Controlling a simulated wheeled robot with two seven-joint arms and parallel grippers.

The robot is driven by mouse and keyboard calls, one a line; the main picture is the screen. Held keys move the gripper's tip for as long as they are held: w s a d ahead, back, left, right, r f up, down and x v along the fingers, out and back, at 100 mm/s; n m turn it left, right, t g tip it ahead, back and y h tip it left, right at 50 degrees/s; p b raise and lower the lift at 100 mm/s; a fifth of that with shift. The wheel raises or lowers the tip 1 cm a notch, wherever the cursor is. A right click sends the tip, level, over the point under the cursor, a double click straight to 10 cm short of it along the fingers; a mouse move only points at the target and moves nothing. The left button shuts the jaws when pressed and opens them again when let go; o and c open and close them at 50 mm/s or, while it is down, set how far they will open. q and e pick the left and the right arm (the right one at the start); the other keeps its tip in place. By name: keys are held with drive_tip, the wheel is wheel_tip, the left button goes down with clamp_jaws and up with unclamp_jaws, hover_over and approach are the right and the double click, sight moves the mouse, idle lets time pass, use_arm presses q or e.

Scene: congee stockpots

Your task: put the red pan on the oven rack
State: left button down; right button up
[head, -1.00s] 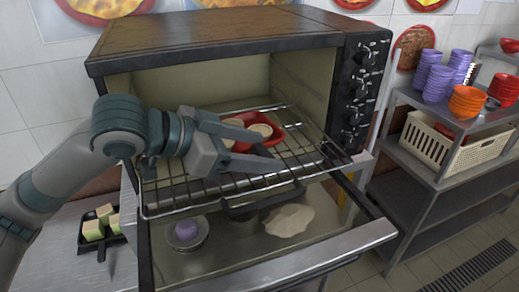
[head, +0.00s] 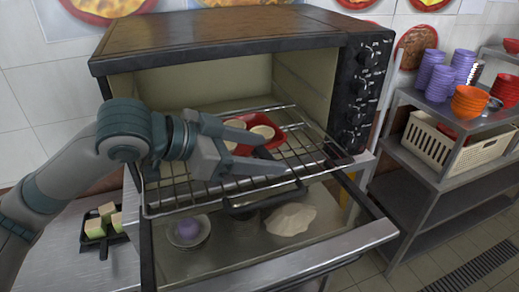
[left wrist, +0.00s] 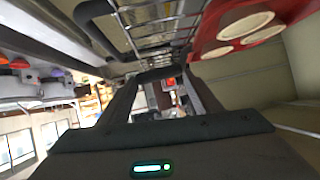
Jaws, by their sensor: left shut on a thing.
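The red pan (head: 280,144), with pale round pieces in it, is at the right half of the pulled-out oven rack (head: 172,196), over its wires. I cannot tell whether it rests on them. My left gripper (head: 270,154) reaches in from the left over the rack and is shut on the pan's dark handle, partly hidden by the fingers. In the left wrist view the pan (left wrist: 206,48) is at the upper right, beside the fingers. My right gripper is not in view.
The oven (head: 220,40) is open, its glass door (head: 290,262) lowered below the rack. A black tray with pale green blocks (head: 95,228) stands on the counter at left. A metal shelf (head: 455,180) with bowls and a cream basket (head: 436,145) is at right.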

use_arm(q)
drive_tip(key=shift+f, duration=0.1)
drive_tip(key=c, duration=0.6)
unclamp_jaws()
drive_tip(key=shift+o, duration=0.4)
drive_tip(key=shift+s+a+r+b, duration=0.2)
drive_tip(key=shift+a+b, duration=0.1)
drive_tip(key=shift+a, duration=0.1)
drive_tip(key=b+v, duration=0.4)
drive_tip(key=v, duration=1.2)
drive_tip(key=shift+a+r+b, duration=0.15)
drive_tip(key=shift+b, duration=0.15)
